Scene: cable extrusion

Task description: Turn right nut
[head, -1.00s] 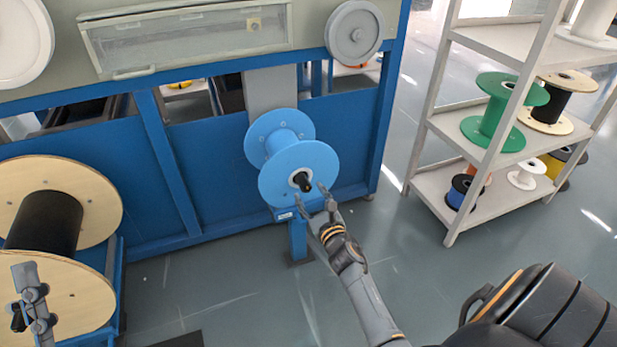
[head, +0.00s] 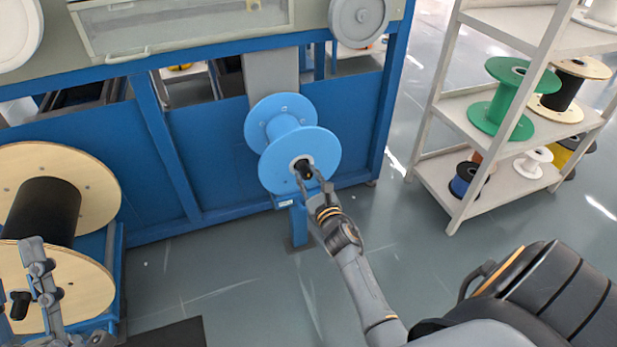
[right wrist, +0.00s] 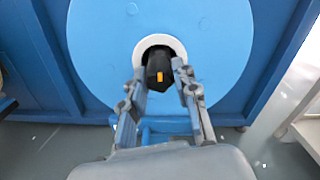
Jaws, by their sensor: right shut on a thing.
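The right nut (head: 302,167) is black and sits at the white-ringed hub of the blue spool (head: 276,172). My right gripper (head: 312,182) is at it, with its fingers shut on it from both sides. In the right wrist view the nut (right wrist: 158,66) shows an orange mark on its face, between the two fingers of the gripper (right wrist: 162,92). The fingers hide parts of its sides. My left gripper (head: 38,262) is at the lower left, in front of the wooden spool (head: 88,268) and beside its black nut (head: 19,304). Its finger opening is unclear.
The blue machine frame (head: 222,158) stands behind the blue spool. A white shelf (head: 518,187) with several spools, one green (head: 507,101), stands on the right. Grey floor (head: 400,250) is clear between them. A dark mat (head: 165,335) lies at the bottom.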

